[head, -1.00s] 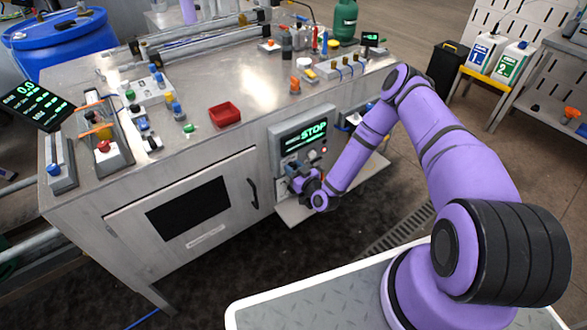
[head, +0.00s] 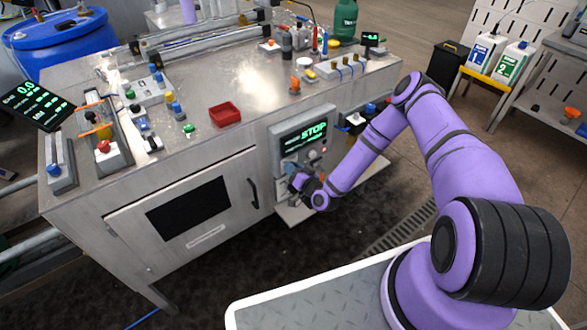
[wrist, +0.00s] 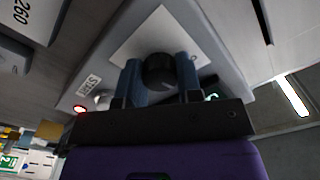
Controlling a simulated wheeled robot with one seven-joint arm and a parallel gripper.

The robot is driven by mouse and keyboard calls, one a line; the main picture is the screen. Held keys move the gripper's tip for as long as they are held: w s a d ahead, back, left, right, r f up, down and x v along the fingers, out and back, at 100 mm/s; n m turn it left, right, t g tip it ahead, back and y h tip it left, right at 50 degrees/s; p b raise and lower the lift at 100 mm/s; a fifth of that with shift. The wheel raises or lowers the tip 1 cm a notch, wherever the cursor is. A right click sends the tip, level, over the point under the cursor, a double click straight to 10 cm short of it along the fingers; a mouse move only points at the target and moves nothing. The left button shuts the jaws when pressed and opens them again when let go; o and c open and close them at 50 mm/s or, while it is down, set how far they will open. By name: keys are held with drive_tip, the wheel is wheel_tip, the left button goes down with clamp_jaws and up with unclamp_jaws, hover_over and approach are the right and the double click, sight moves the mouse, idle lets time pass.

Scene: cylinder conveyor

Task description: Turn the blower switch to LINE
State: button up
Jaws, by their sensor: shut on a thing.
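The blower switch is a round black knob (wrist: 159,72) on a white plate, seen in the wrist view. My gripper (wrist: 160,80) has its two blue fingers on either side of the knob and is shut on it. In the head view my gripper (head: 295,180) is at the lower part of the grey control panel (head: 275,143) on the bench front, and it hides the knob there. The panel's display (head: 306,135) reads STOP in green. The switch markings, LINE among them, cannot be read in either view.
A small red light (wrist: 79,109) and a label sit beside the knob plate. A cabinet door with a black handle (head: 253,193) is left of the panel. Another wall-mounted unit (head: 356,119) with coloured knobs is to the right. The floor before the bench is clear.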

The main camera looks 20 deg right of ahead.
drive_tip(key=shift+m, duration=1.1)
drive_tip(key=o, duration=0.9)
drive_tip(key=shift+o, duration=0.2)
drive_tip(key=v, duration=1)
drive_tip(key=shift+s+d, duration=0.15)
drive_tip(key=shift+s, duration=0.25)
